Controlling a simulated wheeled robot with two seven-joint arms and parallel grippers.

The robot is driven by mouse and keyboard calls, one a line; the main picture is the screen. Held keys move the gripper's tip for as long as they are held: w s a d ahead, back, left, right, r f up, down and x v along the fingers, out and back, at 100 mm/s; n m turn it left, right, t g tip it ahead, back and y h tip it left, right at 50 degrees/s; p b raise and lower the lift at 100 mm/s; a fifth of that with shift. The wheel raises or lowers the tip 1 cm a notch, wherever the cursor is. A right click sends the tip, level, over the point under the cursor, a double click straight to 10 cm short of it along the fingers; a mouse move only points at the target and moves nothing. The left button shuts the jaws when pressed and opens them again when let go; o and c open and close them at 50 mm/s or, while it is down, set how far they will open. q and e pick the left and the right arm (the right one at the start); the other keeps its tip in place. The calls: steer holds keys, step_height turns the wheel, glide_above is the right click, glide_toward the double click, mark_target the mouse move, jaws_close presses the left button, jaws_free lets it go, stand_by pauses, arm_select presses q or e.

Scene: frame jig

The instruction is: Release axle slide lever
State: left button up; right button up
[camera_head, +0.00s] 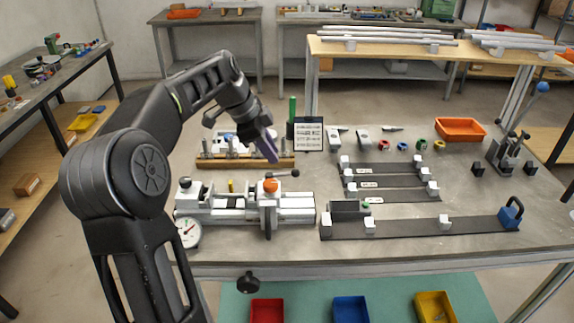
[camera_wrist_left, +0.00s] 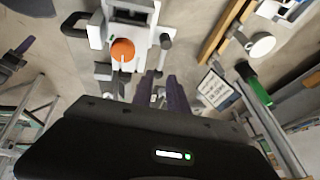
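The axle slide fixture (camera_head: 225,207) is a white and grey jig at the table's front left. It carries an orange knob (camera_head: 270,185) and, just behind it, a thin lever (camera_head: 283,174) with a dark tip. The knob also shows in the left wrist view (camera_wrist_left: 122,50), with dark-ended handles on either side of it. My left gripper (camera_head: 268,150) hangs above and behind the knob, apart from it. Its two purple fingers (camera_wrist_left: 162,95) are spread and nothing shows between them. A dark shape with a purple part, seemingly my right gripper (camera_wrist_left: 22,46), is at the left wrist view's edge; its opening is unclear.
A wooden rack (camera_head: 245,161) with upright pegs stands behind the fixture, beside a checklist board (camera_head: 308,134) and a green bottle (camera_head: 291,118). A dial gauge (camera_head: 187,232) sits at its front left. Dark rails with white blocks (camera_head: 420,226) lie to the right.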

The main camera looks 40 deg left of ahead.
mark_target(283, 174)
arm_select(q)
steer(key=shift+p+x, duration=0.5)
steer(key=shift+x, duration=3.5)
steer(key=shift+c, duration=0.2)
jaws_close()
steer(key=shift+w+r, duration=0.1)
